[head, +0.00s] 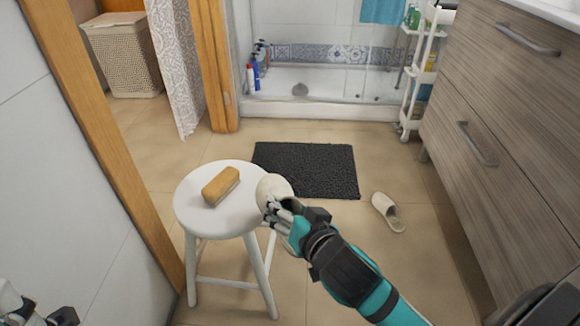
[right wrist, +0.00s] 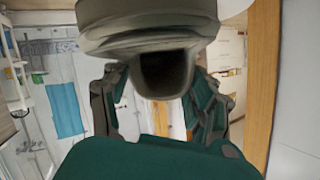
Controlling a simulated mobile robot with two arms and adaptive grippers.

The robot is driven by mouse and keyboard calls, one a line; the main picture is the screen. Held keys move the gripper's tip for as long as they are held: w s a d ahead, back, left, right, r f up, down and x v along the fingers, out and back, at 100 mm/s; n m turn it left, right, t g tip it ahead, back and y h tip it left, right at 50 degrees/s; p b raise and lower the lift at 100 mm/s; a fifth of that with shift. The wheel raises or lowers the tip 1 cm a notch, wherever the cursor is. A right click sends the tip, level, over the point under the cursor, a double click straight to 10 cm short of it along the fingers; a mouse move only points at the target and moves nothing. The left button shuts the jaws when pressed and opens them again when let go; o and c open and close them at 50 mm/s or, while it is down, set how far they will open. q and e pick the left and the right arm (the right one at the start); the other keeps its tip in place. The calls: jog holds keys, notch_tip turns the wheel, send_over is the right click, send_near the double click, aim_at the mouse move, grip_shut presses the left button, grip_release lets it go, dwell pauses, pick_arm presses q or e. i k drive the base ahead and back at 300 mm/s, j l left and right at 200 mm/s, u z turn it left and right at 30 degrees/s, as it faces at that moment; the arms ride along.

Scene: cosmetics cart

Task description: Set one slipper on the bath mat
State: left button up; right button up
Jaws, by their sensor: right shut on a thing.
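The dark bath mat (head: 308,168) lies flat on the tiled floor in front of the shower, with nothing on it. One cream slipper (head: 387,212) lies on the floor to the right of the mat. My right gripper (head: 274,208) is shut on another pale slipper (head: 272,186), held up beside the stool's right edge in the head view. In the right wrist view this slipper (right wrist: 150,18) fills the top middle, with its dark opening showing between the fingers. My left gripper (head: 35,314) is only partly in view at the bottom left corner, and its fingers are not clear.
A white stool (head: 195,214) bearing a wooden brush (head: 221,186) stands left of my right gripper. A drawer cabinet (head: 500,120) and a white trolley (head: 411,105) border the right side. A wooden door frame (head: 110,160) is at left. Floor around the mat is mostly clear.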

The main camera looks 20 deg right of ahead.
aim_at(288, 170)
jog(key=l+u, duration=0.4)
jog(key=i+l+u, duration=0.1)
jog(key=u, duration=0.35)
jog(key=l+u, duration=0.4)
jog(key=l, duration=0.4)
jog(key=k+l+u, duration=0.1)
jog(key=l, duration=0.3)
jog(key=k+l+u, duration=0.1)
jog(key=l, duration=0.25)
jog(key=k+l, duration=0.1)
jog(key=l, duration=0.3)
